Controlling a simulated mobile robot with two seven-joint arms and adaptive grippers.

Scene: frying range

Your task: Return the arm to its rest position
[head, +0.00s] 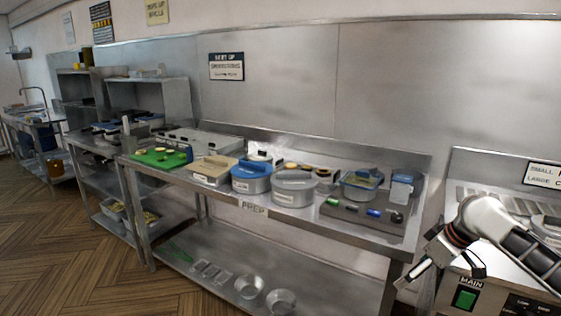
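My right arm comes in from the right edge, in front of the fryer end of the range. My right gripper (441,277) hangs below its wrist, between the prep table (255,207) and the fryer unit (492,290). Its two fingers look spread apart, with nothing visible between them. My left arm and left gripper are not in view.
On the prep table are a green board (160,158), a blue-lidded tub (251,177), a grey-lidded tub (294,189) and a dark tray (361,215). Metal bowls (281,300) sit on the lower shelf. Wooden floor (60,240) is clear at front left.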

